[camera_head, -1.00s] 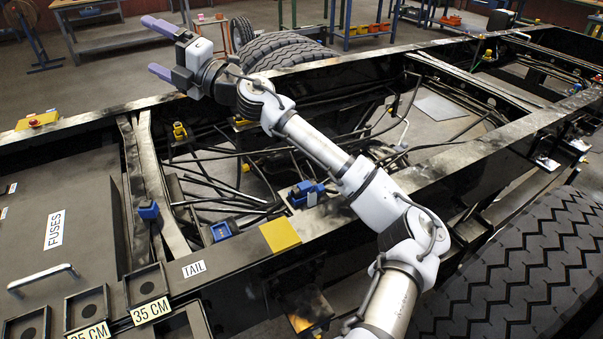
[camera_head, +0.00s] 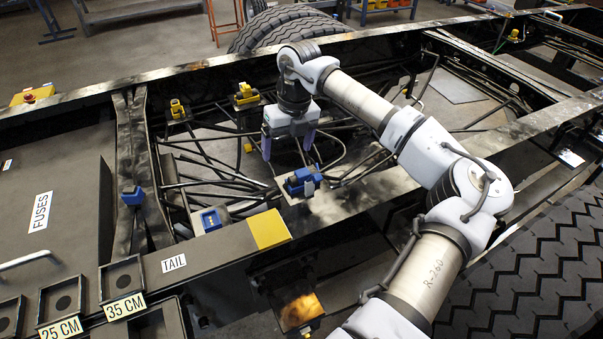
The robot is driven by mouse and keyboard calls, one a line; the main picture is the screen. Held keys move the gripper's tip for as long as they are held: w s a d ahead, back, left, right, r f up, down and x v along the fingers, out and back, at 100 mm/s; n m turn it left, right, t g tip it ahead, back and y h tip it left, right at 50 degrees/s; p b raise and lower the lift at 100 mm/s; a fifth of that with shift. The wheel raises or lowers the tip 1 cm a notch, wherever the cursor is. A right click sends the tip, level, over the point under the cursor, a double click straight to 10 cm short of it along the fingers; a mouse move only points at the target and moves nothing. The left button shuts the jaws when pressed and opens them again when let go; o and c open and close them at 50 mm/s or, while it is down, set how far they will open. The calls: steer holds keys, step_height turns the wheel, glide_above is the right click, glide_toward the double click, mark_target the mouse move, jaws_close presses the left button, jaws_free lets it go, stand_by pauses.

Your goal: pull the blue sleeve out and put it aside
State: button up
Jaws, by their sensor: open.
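My gripper (camera_head: 287,154) points down over the frame opening, with its two purple fingers spread apart and nothing seen between them. A blue part with a pale face (camera_head: 302,182) sits just below and slightly right of it, near the inner edge of the near rail. A second blue part (camera_head: 210,220) sits lower left, beside the yellow patch. A third, small blue block (camera_head: 132,196) sits on the cross member at left. I cannot tell for certain which blue part is the sleeve. Whether the fingers touch the nearest one is unclear.
Black hoses and pipes crowd the opening around my gripper. Yellow fittings (camera_head: 245,95) stand behind it. The near rail carries a yellow patch (camera_head: 269,229) and a TAIL label (camera_head: 174,263). Square holders (camera_head: 122,281) line the lower left. A big tyre (camera_head: 530,250) lies at right.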

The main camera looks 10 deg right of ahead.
mark_target(303, 172)
steer(key=d, duration=0.1)
steer(key=d+h, duration=0.1)
steer(key=d, duration=0.1)
steer(key=shift+s+d+f+m+g+h, duration=0.1)
steer(key=shift+s+d+m+g+h, duration=0.1)
steer(key=shift+s+m+g+h, duration=0.15)
steer(key=shift+f, duration=0.1)
step_height(303, 172, down, 9)
steer(key=b, duration=0.5)
steer(key=shift+b, duration=0.4)
steer(key=shift+b, duration=0.4)
stand_by(0.6)
